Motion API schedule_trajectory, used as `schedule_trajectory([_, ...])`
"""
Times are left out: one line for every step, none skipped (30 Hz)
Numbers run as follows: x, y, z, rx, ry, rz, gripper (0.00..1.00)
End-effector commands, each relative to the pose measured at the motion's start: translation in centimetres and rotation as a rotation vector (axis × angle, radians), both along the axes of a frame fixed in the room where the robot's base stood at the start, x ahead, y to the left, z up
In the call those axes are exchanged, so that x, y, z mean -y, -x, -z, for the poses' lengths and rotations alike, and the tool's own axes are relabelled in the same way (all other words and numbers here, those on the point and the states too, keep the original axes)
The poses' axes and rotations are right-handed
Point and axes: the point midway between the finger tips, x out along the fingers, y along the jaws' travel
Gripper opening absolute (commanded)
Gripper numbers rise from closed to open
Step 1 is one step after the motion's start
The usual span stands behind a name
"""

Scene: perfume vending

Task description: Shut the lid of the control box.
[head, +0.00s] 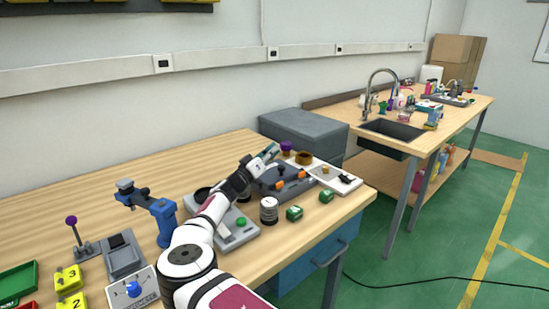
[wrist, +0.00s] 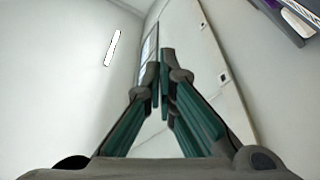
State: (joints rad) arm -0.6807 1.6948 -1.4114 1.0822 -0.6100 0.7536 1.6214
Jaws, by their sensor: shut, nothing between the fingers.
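My gripper (head: 268,152) is at the far right part of the near workbench, above and beside a low dark grey box with orange parts (head: 285,183), which looks like the control box. My arm and gripper cover part of this box, and I cannot tell how far its lid stands open. In the wrist view my gripper (wrist: 162,75) has its green-sided fingers together with nothing between them. The wrist view looks toward the white wall, and the control box cannot be made out there.
Beside the box stand a striped jar (head: 269,210), green cubes (head: 294,213), a purple-topped item (head: 287,147) and a white panel (head: 335,177). A blue clamp-like tool (head: 160,215) rises left of my arm. The bench's back left is clear.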

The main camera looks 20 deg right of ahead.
Motion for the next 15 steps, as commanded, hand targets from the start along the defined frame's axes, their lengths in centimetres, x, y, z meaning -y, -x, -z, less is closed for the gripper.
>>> schedule_trajectory([-0.2,-0.4,-1.0,0.005,-0.003,0.000,0.00])
schedule_trajectory([-0.4,-0.6,-1.6,0.005,-0.003,0.000,0.00])
schedule_trajectory([-0.9,-0.7,-2.0,0.002,-0.003,-0.001,0.00])
schedule_trajectory([-1.7,-0.3,-1.4,-0.002,-0.001,-0.003,0.00])
schedule_trajectory([-2.4,0.0,-1.2,-0.001,0.000,-0.003,0.00])
schedule_trajectory([-3.2,0.4,-0.9,-0.002,0.001,-0.003,0.00])
schedule_trajectory([-3.8,0.6,-0.7,-0.002,0.001,-0.004,0.00])
schedule_trajectory([-4.3,0.9,-0.5,-0.001,0.001,-0.002,0.00])
schedule_trajectory([-5.0,1.2,-0.3,-0.001,0.001,-0.001,0.00])
schedule_trajectory([-5.5,1.4,-0.1,-0.001,0.001,-0.001,0.00])
schedule_trajectory([-6.0,1.6,0.1,0.000,0.000,-0.001,0.00])
schedule_trajectory([-6.6,1.9,0.3,-0.001,0.000,-0.002,0.00])
schedule_trajectory([-7.0,2.1,0.4,0.000,0.000,0.000,0.00])
schedule_trajectory([-7.3,2.3,0.6,0.000,0.000,0.000,0.00])
schedule_trajectory([-7.8,2.5,0.7,0.000,0.000,0.000,0.00])
